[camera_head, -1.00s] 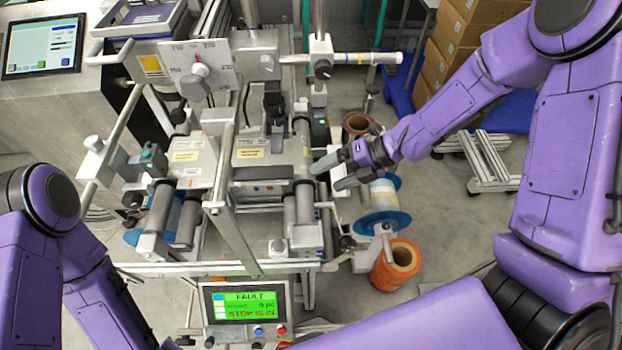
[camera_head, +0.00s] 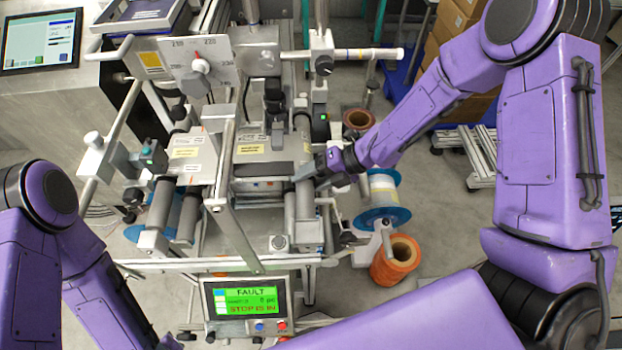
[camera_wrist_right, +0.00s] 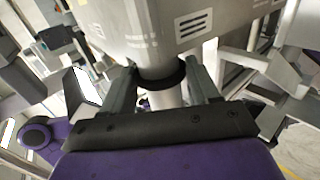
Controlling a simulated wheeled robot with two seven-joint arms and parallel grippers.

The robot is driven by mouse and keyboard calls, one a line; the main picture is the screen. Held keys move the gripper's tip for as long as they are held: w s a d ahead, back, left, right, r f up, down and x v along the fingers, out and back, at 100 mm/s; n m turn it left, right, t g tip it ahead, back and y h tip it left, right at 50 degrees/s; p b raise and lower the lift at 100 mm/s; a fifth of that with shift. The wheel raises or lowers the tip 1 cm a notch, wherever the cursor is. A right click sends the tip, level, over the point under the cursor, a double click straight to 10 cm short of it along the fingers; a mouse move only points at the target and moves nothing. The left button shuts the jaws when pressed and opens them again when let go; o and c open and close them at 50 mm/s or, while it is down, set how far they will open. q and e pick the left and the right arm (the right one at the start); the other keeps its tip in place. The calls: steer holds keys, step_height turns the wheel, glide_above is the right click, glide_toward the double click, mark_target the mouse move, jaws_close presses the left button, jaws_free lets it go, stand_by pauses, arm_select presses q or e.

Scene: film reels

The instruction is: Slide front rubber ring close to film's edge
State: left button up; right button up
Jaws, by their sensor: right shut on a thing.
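My right gripper (camera_head: 307,172) reaches in from the right over the machine's grey roller (camera_head: 304,201). In the right wrist view, its two fingers (camera_wrist_right: 163,84) stand on either side of a black rubber ring (camera_wrist_right: 164,76) and are shut on it. The ring sits around a light cylinder (camera_wrist_right: 166,97), just below a wider pale grey body with slotted marks (camera_wrist_right: 165,28). In the head view the ring is hidden by the gripper, and I cannot make out a film edge. My left arm shows at the left, but its gripper is not in view.
A blue-flanged reel (camera_head: 384,216) and an orange roll (camera_head: 397,262) stand right of the machine. A metal bar (camera_head: 235,235) crosses in front of it. The control panel (camera_head: 246,300) reads "FAULT" and "STOP IS IN". Brown boxes are stacked behind.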

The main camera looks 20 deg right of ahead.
steer(key=shift+w+d, duration=0.2)
steer(key=shift+w, duration=0.4)
steer(key=o, duration=1.5)
steer(key=b+v, duration=0.1)
steer(key=v, duration=0.9)
steer(key=shift+s+d+r, duration=0.1)
steer(key=shift+s+d, duration=0.05)
steer(key=shift+d, duration=0.1)
